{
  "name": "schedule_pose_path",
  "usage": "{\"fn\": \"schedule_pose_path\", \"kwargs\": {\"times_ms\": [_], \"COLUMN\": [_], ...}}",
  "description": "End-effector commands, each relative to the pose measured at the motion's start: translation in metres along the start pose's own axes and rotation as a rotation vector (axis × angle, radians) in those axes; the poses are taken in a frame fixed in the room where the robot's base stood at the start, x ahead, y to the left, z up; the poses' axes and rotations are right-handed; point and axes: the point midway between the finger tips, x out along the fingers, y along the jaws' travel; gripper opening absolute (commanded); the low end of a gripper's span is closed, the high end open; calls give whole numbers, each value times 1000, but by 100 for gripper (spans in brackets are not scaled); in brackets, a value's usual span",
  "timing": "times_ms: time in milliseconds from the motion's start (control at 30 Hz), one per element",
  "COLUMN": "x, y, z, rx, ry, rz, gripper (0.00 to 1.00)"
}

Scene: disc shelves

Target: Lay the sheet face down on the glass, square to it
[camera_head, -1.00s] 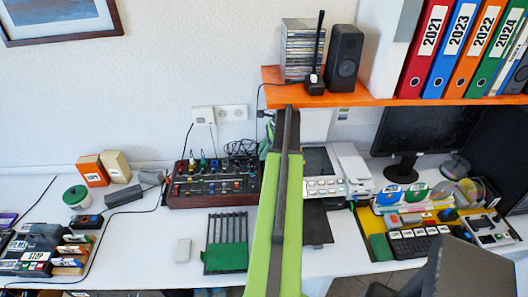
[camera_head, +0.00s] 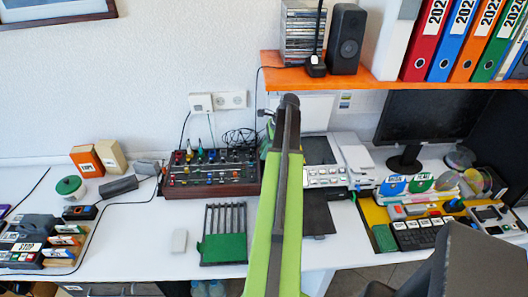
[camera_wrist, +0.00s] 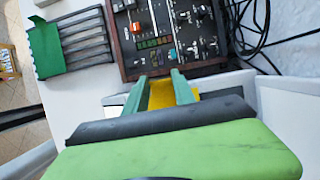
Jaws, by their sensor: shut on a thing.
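My gripper (camera_wrist: 160,88) shows in the wrist view, its two green fingers shut on a flat yellow piece (camera_wrist: 161,96), which I take to be the sheet. Most of the piece is hidden behind my own dark and green arm parts, so its printed side cannot be told. In the head view my arm hides the gripper and the sheet. The scanner (camera_head: 326,177) stands right of my arm in the head view, with its dark glass (camera_head: 317,150) partly covered by the arm. I cannot tell whether the sheet touches the glass.
A mixer (camera_head: 208,172) with knobs and plugs lies left of the scanner; it also shows in the wrist view (camera_wrist: 165,40). A black rack with a green front (camera_head: 222,248) is nearer. An orange shelf (camera_head: 345,80) with binders hangs above.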

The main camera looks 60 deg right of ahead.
Motion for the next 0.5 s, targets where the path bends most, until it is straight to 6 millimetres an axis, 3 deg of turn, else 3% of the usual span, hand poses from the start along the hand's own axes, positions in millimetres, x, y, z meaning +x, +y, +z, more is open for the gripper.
{"fn": "schedule_pose_path", "kwargs": {"times_ms": [467, 500], "x": [10, 10], "y": [0, 0], "z": [-5, -5], "rx": [1, 1], "ry": [0, 0], "rz": [0, 0], "gripper": [0, 32]}}
